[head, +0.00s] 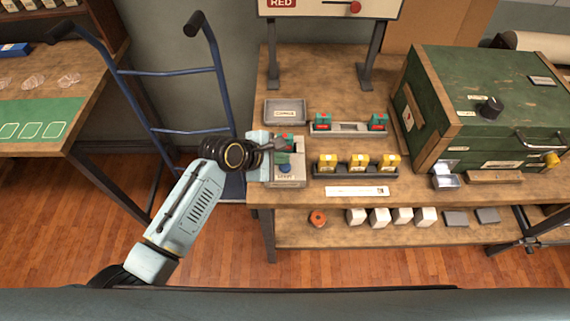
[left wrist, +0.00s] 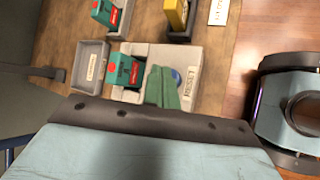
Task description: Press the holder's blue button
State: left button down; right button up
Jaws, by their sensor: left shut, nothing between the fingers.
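The grey holder (head: 290,181) sits at the left end of the wooden table, with a label on its front. Its round blue button (head: 285,169) shows near the front; in the left wrist view the blue button (left wrist: 177,76) is partly hidden by my fingers. A teal and red block (head: 285,139) stands in the holder behind the button. My left gripper (head: 283,158) is over the holder, its green fingertips (left wrist: 163,90) shut and empty, right beside or above the button. I cannot tell whether they touch it. My right gripper is not in view.
A grey tray (head: 286,106) lies behind the holder. To the right are a rack with two teal-red blocks (head: 348,130) and a rack of yellow blocks (head: 357,172). A large green box (head: 475,110) fills the table's right side. A blue hand truck (head: 165,72) stands left.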

aim_at(281, 168)
pick_arm(q)
jog(key=shift+f, duration=0.15)
dwell(0.6)
jog(key=shift+f, duration=0.25)
jog(key=shift+f, duration=0.55)
dwell(0.8)
jog(key=shift+r, duration=0.1)
jog(key=shift+r+p, duration=0.8)
jog(key=shift+p, duration=0.5)
notch_tip(281, 168, up, 5)
jog(key=p, duration=0.6)
jog(key=shift+r, duration=0.1)
